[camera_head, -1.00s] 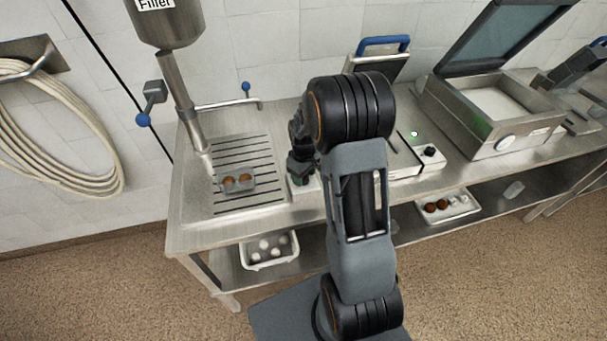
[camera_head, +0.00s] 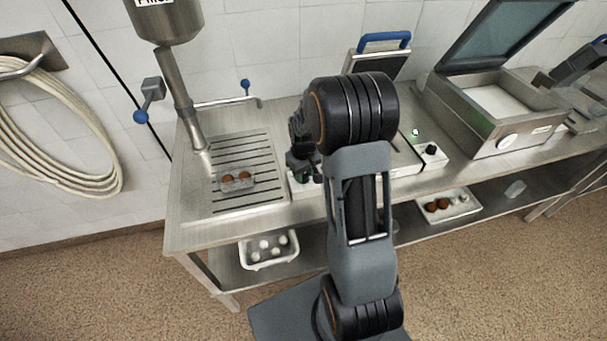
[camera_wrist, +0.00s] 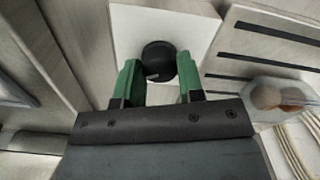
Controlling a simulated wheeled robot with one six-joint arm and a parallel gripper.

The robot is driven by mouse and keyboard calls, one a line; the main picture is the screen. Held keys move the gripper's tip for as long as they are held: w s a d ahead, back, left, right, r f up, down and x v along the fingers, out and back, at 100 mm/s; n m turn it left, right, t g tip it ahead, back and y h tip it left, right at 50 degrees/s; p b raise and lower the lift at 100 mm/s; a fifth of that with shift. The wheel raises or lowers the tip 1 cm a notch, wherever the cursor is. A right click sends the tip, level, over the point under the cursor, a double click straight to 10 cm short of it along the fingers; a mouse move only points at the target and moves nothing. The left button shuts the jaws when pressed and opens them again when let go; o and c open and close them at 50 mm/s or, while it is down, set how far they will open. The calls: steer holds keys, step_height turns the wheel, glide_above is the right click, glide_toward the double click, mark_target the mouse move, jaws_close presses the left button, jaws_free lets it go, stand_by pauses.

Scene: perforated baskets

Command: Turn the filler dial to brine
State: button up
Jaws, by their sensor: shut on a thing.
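The filler (camera_head: 170,28) is a metal hopper on a slanted pipe at the upper left, above a slotted drain board. The dial (camera_wrist: 158,60) is a round black knob on a white panel (camera_wrist: 190,25) in the wrist view, with a small light mark on its face. My gripper (camera_wrist: 158,74) has green fingers on either side of the dial and is shut on it. In the head view my gripper (camera_head: 304,172) is low beside the drain board, and my arm hides the dial. I cannot read any labels around the dial.
A clear tray (camera_head: 222,188) with brown round items sits on the drain board (camera_head: 240,150), left of my gripper. A white control box (camera_head: 437,158) and a metal chamber machine (camera_head: 480,130) stand to the right. A white basket (camera_head: 268,266) is on the lower shelf.

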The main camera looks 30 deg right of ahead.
steer(key=m+b, duration=0.2)
steer(key=m, duration=0.5)
steer(key=m+b, duration=0.1)
steer(key=m, duration=0.3)
steer(key=shift+m, duration=0.3)
steer(key=shift+m+b, duration=0.45)
steer(key=shift+m, duration=1.35)
steer(key=o, duration=0.9)
step_height(320, 180, up, 14)
steer(key=shift+f+b, duration=0.1)
steer(key=shift+b, duration=0.3)
